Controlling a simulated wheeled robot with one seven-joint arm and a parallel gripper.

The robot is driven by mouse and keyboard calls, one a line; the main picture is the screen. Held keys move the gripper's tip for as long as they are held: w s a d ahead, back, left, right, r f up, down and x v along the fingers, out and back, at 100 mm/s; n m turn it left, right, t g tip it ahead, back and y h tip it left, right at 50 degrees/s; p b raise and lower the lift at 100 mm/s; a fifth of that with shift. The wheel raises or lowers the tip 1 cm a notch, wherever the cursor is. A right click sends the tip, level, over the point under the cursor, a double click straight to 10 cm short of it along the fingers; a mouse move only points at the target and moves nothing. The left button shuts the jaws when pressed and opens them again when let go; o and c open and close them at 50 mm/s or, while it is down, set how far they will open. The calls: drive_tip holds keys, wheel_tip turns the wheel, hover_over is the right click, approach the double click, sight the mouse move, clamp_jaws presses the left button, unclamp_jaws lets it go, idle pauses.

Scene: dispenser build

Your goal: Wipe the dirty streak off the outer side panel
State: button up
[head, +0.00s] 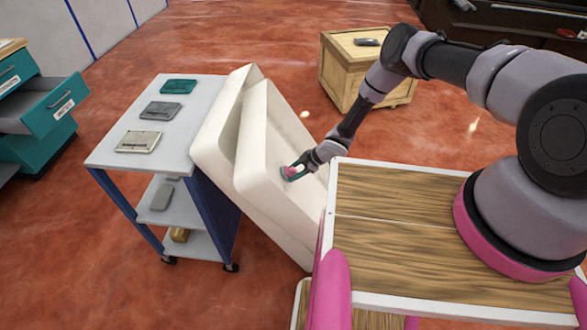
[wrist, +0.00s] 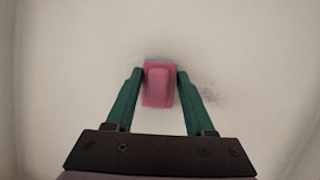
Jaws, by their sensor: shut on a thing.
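My gripper (wrist: 160,88) is shut on a pink block-like wiper (wrist: 158,86), with one teal finger on each side of it. In the head view my gripper (head: 294,169) is at the cream side panel (head: 268,150), and the pink wiper (head: 288,172) shows at the panel's face. The panel is tilted, leaning by the cart. In the wrist view a grey dirty streak (wrist: 212,93) lies on the pale panel (wrist: 250,45), just right of the right finger. A fainter dark patch shows above the wiper. Whether the wiper touches the panel I cannot tell for certain.
A cart (head: 185,110) stands left of the panel, with several flat items on its top and more on its lower shelves. A wooden crate (head: 352,70) stands behind the panel. A teal drawer cabinet (head: 45,130) is at the far left. Open red floor lies between them.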

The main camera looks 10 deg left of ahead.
drive_tip(key=shift+s+d+r, duration=0.1)
drive_tip(key=shift+s+d, duration=0.2)
drive_tip(key=shift+s, duration=1.15)
drive_tip(key=shift+s+d, duration=0.35)
drive_tip(key=shift+s, duration=1.1)
drive_tip(key=shift+s+d+r, duration=0.1)
drive_tip(key=shift+s+d, duration=0.2)
drive_tip(key=shift+s, duration=1.15)
drive_tip(key=shift+f, duration=0.1)
drive_tip(key=w+d+r, duration=0.1)
drive_tip(key=d+r, duration=0.2)
drive_tip(key=d, duration=0.2)
drive_tip(key=shift+d, duration=0.15)
drive_tip(key=shift+w+d+r, duration=0.15)
drive_tip(key=shift+d+r, duration=0.2)
drive_tip(key=shift+d, duration=0.3)
drive_tip(key=shift+w+d+r, duration=0.1)
drive_tip(key=shift+d+r, duration=0.25)
drive_tip(key=shift+d, duration=0.25)
